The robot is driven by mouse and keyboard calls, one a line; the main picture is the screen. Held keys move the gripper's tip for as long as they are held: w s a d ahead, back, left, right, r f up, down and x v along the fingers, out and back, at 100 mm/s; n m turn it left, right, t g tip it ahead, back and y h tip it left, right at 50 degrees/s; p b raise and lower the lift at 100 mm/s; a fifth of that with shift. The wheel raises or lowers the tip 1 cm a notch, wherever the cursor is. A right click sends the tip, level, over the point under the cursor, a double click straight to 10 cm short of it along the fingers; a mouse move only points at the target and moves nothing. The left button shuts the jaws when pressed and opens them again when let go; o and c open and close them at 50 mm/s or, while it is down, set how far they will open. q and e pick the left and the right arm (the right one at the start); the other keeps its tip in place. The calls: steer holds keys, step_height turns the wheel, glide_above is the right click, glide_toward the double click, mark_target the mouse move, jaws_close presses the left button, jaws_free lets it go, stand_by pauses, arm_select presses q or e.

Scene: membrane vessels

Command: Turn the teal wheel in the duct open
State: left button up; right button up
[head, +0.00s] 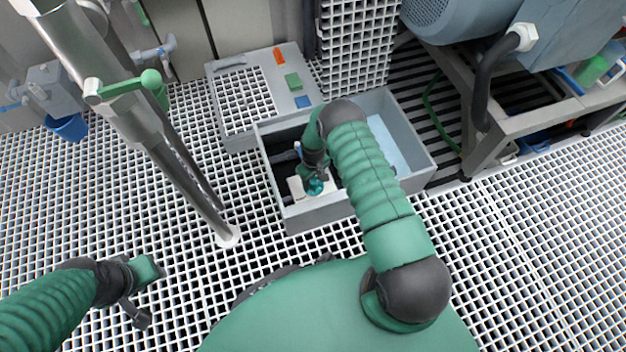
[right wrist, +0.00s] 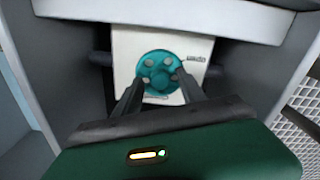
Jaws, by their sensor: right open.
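The teal wheel (right wrist: 160,73) sits on a white plate (right wrist: 204,48) inside the duct, an open grey-walled box (head: 325,209). In the head view the wheel (head: 315,187) is small and partly covered by my right arm. My right gripper (right wrist: 160,84) is open, with one finger at each side of the wheel's lower part; I cannot tell if they touch it. My left gripper (head: 143,293) hangs over the grating at lower left, away from the duct, its jaws unclear.
A tray with orange, green and blue pieces (head: 293,81) stands behind the duct. A slanted metal pole (head: 150,130) with a green handle stands at left. A blue machine on a grey frame (head: 550,130) stands at right. Open grating lies around the duct.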

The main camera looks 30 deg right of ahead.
step_height(320, 180, up, 17)
steer(key=p, duration=0.8)
steer(key=shift+f, duration=0.2)
